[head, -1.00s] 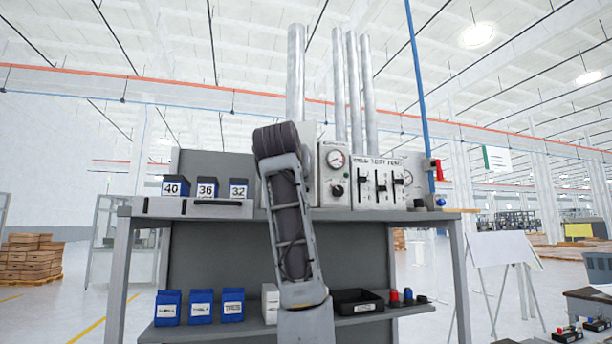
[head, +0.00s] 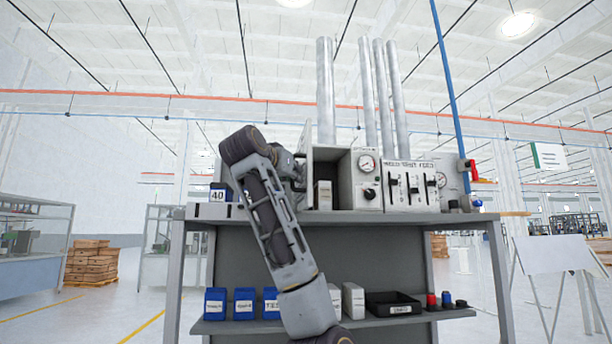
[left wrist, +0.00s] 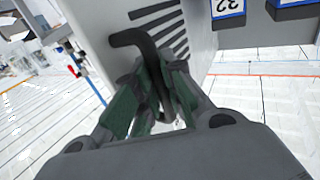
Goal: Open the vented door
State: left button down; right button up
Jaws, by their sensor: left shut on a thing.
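The vented door shows in the left wrist view (left wrist: 172,28) as a grey panel with dark slots and a dark bent handle (left wrist: 128,38). In the head view the door (head: 309,180) stands swung out to the left of its cabinet (head: 345,180), nearly edge on. The cabinet's dark inside shows, with a pale box in it. My left gripper (left wrist: 155,95) is shut around the handle. In the head view it (head: 296,172) is partly hidden behind my own arm. My right gripper is out of view.
A gauge panel (head: 368,193) and a lever panel (head: 412,185) stand right of the cabinet on the bench (head: 400,218). The lower shelf (head: 250,325) holds blue packs and a black tray (head: 393,304).

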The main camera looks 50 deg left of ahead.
pick_arm(q)
jog(key=shift+s+a+m+t+h, duration=0.4)
jog(key=shift+s+a+h, duration=0.2)
jog(key=shift+h, duration=0.1)
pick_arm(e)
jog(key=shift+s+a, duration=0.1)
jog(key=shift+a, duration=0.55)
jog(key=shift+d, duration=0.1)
pick_arm(q)
jog(key=c, duration=1.5)
grip_release()
jog(key=shift+v, duration=3.75)
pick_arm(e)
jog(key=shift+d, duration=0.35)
pick_arm(q)
jog(key=shift+w, duration=0.15)
